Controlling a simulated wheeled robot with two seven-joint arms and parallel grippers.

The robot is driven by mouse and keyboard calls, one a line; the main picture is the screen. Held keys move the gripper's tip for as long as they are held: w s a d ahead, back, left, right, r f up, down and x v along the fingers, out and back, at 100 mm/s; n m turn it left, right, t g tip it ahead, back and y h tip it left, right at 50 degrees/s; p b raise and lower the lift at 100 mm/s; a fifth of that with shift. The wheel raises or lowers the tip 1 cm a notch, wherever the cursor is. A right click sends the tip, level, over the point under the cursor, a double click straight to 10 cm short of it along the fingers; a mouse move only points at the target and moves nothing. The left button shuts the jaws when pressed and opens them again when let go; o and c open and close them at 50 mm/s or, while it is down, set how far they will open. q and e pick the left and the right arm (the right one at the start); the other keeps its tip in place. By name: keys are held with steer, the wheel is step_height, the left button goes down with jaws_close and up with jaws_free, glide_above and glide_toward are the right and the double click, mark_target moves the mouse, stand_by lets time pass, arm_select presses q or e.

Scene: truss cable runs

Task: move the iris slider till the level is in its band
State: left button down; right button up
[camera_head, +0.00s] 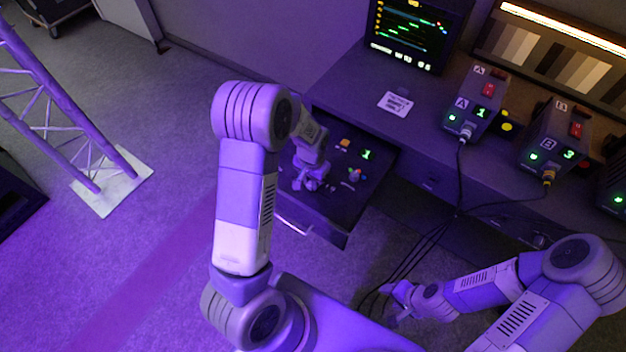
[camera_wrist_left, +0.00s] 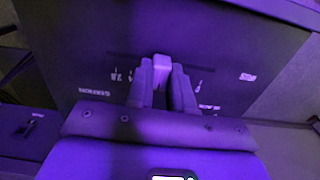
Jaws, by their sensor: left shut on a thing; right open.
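The slider's pale knob (camera_wrist_left: 161,63) stands on a dark panel (camera_wrist_left: 230,60) in the left wrist view, on a thin dark slot running left and right. My left gripper (camera_wrist_left: 160,88) is shut on this knob; its fingers stand either side of it. In the head view my left gripper (camera_head: 312,180) reaches down over the pull-out control panel (camera_head: 335,215) and hides the knob. The level and its band cannot be made out clearly; a monitor (camera_head: 412,38) shows small coloured traces. My right gripper (camera_head: 395,300) is open and empty, low in front of the desk.
Boxes A (camera_head: 474,105) and B (camera_head: 553,140) stand on the desk, with black cables (camera_head: 458,185) hanging down. A truss (camera_head: 75,135) stands at left.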

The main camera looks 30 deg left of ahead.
arm_select(q)
steer(key=c, duration=1)
jaws_free()
steer(key=shift+f, duration=0.1)
step_height(320, 180, up, 8)
steer(key=shift+f+p, duration=0.2)
steer(key=shift+p, duration=0.95)
